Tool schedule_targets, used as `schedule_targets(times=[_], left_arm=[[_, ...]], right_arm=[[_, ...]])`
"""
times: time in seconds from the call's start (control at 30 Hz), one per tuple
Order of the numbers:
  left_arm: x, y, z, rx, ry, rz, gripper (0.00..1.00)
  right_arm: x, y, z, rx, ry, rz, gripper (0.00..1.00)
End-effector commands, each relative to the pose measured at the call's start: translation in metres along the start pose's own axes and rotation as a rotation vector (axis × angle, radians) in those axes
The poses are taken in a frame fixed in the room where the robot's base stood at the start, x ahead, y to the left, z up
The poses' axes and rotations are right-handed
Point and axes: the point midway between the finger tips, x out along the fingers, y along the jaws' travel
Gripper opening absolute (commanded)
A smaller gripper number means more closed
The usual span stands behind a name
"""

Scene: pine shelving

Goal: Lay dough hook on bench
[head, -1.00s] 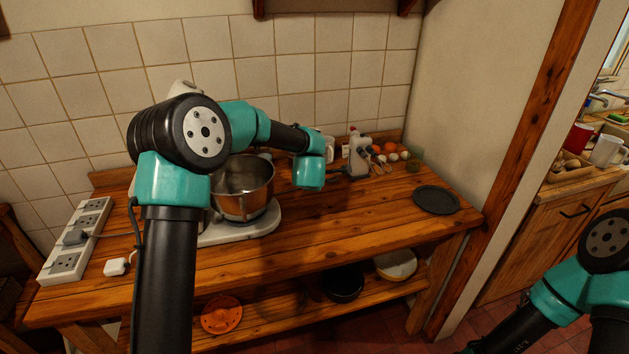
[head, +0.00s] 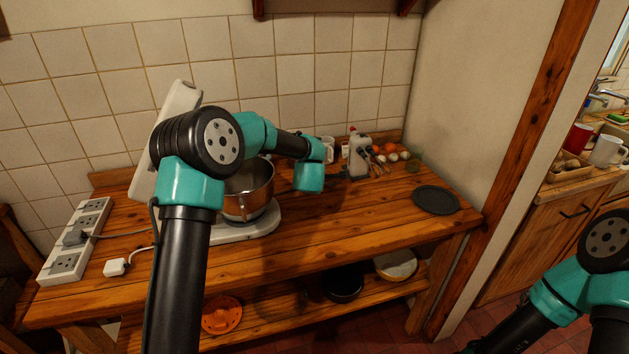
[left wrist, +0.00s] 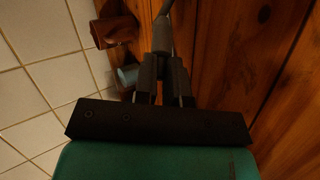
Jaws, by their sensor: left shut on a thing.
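In the left wrist view my left gripper (left wrist: 165,82) is shut on a slim grey metal piece, which looks like the dough hook (left wrist: 162,38). Its thin end runs out of the top of that view. The wooden bench (head: 340,225) lies to the right of the fingers there; I cannot tell whether the hook touches it. In the head view my left wrist hangs over the bench right of the mixer bowl, and the fingers and hook are not clearly seen. My right gripper is outside both views; only part of its arm shows at lower right.
A stand mixer with raised white head (head: 168,125) and steel bowl (head: 250,190) stands left. A power strip (head: 75,240) is far left. The front middle of the bench is clear.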

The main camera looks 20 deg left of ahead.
Motion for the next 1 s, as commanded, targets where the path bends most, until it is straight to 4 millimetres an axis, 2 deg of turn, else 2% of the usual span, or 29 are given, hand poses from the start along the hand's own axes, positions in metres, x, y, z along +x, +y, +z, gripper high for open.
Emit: schedule_targets(times=[0.43, 0.47, 0.7, 1.0], left_arm=[[0.0035, -0.0051, 0.0001, 0.001, 0.0, 0.0, 0.0], [0.0035, -0.0053, 0.0, 0.0, 0.0, -0.001, 0.13], [0.0033, -0.0049, 0.0, 0.0, 0.0, 0.0, 0.36], [0.0026, -0.0037, -0.0001, 0.0, 0.0, 0.0, 0.36]], right_arm=[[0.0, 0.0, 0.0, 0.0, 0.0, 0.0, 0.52], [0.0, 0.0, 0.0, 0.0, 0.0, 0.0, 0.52], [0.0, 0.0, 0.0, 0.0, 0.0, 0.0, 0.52], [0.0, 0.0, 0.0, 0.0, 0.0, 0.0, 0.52]])
